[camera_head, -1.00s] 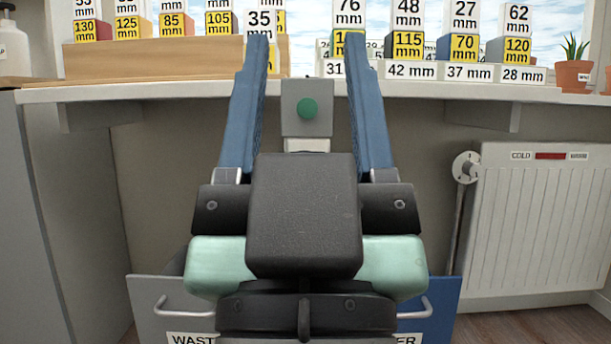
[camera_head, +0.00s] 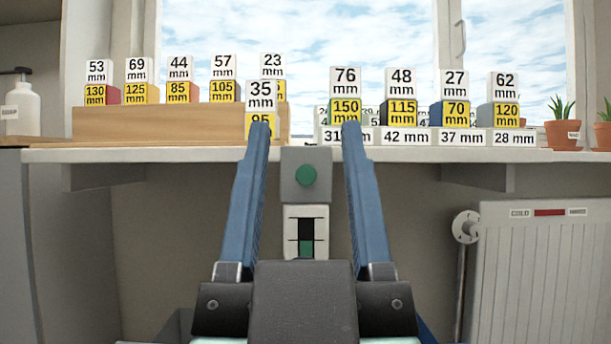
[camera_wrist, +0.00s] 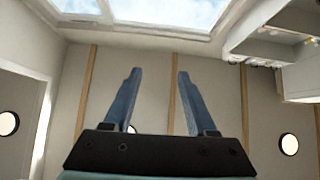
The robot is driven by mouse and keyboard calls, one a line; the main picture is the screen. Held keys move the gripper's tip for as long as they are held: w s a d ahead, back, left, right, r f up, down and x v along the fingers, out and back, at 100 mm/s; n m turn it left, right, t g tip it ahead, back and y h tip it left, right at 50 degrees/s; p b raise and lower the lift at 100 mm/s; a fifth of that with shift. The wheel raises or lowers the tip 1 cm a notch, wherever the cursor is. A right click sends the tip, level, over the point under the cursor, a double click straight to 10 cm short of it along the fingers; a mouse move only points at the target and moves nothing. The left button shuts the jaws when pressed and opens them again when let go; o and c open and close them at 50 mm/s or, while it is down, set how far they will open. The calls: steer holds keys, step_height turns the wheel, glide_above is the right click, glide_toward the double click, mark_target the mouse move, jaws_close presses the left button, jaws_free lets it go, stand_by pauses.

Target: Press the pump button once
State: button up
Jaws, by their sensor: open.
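A green round button (camera_head: 306,176) sits on the front of a grey box (camera_head: 291,196) at the front edge of the shelf. No label on it is readable. A white-framed gauge with a green lower part (camera_head: 306,249) shows just below. My gripper (camera_head: 305,125) is open and empty, pointing toward the shelf. In the head view its blue fingers stand either side of the button and gauge, with the tips above the button; the distance to it I cannot tell. The wrist view shows the open fingers (camera_wrist: 159,75) against ceiling and wall, without the button.
A radiator (camera_head: 545,270) stands lower right. A grey cabinet (camera_head: 10,240) stands left.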

jaws_close()
stand_by(1.7)
